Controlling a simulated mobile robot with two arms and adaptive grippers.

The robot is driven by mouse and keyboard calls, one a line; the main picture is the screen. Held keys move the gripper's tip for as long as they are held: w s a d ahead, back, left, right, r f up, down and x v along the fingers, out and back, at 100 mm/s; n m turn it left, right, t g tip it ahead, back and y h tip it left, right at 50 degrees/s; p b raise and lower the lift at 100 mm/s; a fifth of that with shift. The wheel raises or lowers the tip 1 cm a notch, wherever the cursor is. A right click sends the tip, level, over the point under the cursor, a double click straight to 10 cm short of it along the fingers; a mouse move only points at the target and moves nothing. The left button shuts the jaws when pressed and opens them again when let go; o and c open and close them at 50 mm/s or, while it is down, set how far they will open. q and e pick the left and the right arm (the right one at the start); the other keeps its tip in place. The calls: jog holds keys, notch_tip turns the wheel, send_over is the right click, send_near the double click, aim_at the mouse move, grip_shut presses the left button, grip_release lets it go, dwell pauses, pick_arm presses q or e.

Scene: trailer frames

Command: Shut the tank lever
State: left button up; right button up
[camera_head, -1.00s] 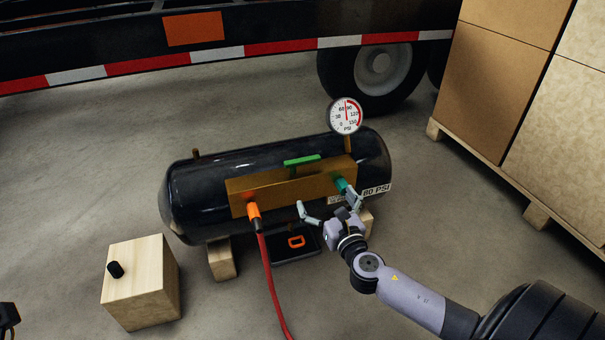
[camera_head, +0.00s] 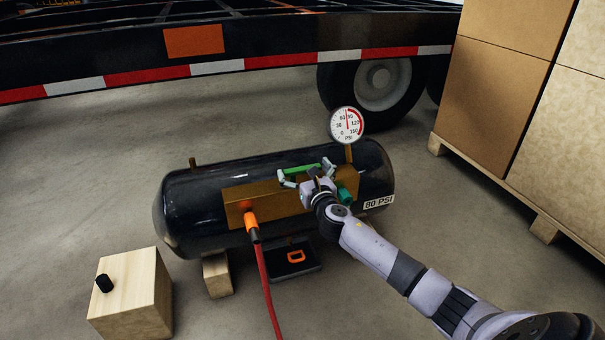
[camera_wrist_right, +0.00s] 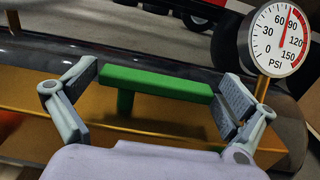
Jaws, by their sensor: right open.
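The tank (camera_head: 200,200) is a black cylinder lying on wooden blocks, with a brass manifold (camera_head: 268,198) along its front. The green lever (camera_head: 304,170) lies lengthwise along the top of the manifold; its bar and short stem show in the right wrist view (camera_wrist_right: 155,82). My right gripper (camera_head: 305,175) is open at the lever. In the right wrist view its fingers (camera_wrist_right: 158,92) stand at either end of the green bar, close to it; I cannot tell whether they touch it. My left gripper is not in view.
A pressure gauge (camera_head: 346,124) stands behind the lever. A wooden block with a black knob (camera_head: 135,295) stands left; stacked boxes (camera_head: 500,90) stand right.

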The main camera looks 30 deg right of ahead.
jog(key=shift+w, duration=0.4)
jog(key=shift+c, duration=0.2)
jog(key=c, duration=1.4)
